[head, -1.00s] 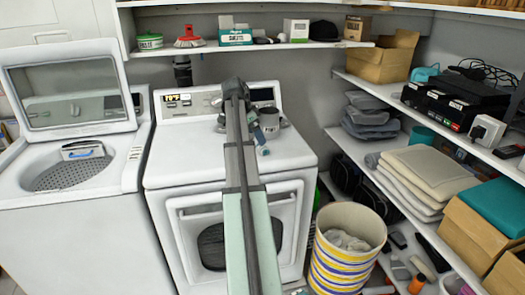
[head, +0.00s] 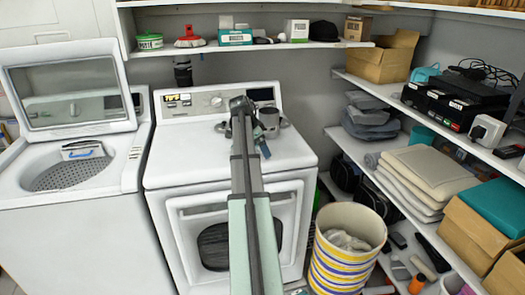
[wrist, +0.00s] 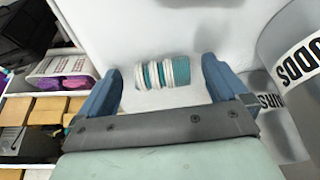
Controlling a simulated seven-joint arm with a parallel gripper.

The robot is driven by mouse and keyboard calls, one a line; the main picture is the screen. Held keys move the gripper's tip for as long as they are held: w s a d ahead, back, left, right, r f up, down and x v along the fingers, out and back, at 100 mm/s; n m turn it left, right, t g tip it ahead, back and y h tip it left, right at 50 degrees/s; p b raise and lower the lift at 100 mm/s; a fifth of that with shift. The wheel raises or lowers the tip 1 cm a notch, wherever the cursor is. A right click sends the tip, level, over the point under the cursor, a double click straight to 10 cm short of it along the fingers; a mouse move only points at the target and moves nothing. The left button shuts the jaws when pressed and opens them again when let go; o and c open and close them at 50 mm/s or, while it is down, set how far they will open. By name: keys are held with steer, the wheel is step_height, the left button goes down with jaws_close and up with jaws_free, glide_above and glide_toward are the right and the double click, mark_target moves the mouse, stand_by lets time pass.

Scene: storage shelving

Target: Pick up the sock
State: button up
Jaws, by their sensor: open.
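The sock (wrist: 162,72) appears to be the small rolled bundle with teal and white stripes in the wrist view. It lies on the white top of the dryer (head: 300,148). My gripper (wrist: 161,80) is open, with its blue fingers on either side of the bundle and a gap visible on both sides. In the head view my gripper (head: 258,148) is over the dryer top, mostly behind my own arm, and I cannot make out the sock there.
A grey metal cup (head: 268,123) stands close by on the dryer; a lettered grey container (wrist: 295,60) is right of my fingers in the wrist view. A washer (head: 70,178) with raised lid is left. A striped bin (head: 345,250) and loaded shelves (head: 345,140) are right.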

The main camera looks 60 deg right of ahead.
steer(key=shift+c, duration=0.2)
steer(key=c, duration=1)
steer(key=shift+r, duration=0.1)
